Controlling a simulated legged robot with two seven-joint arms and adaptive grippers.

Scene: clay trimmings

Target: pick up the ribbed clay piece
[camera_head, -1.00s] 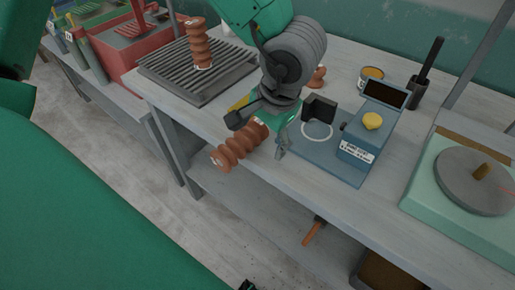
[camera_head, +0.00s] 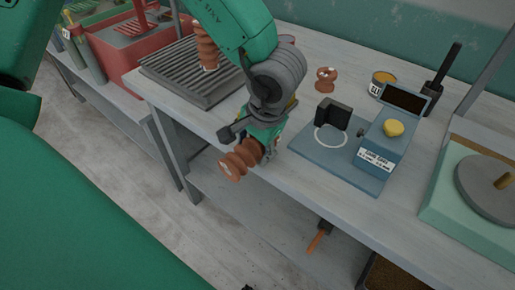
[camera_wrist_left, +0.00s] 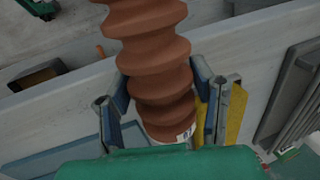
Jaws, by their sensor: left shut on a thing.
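The ribbed clay piece (camera_head: 240,160) is a reddish-brown, screw-like rod. It is held tilted at the bench's front edge in the head view, its free end pointing down and left. My left gripper (camera_head: 262,143) is shut around it. In the left wrist view the clay piece (camera_wrist_left: 150,45) runs up from between the two fingers of my left gripper (camera_wrist_left: 163,98), with a small white label near its lower end. Another ribbed clay piece (camera_head: 206,48) stands upright on the dark slatted rack (camera_head: 165,70), partly hidden by my arm. My right gripper is not seen.
A blue device (camera_head: 385,138) with a yellow knob and a base plate stands right of my gripper. Behind it are a small clay spool (camera_head: 326,80), a tin (camera_head: 382,84) and a dark cup (camera_head: 434,98). A turntable (camera_head: 490,185) is at the right.

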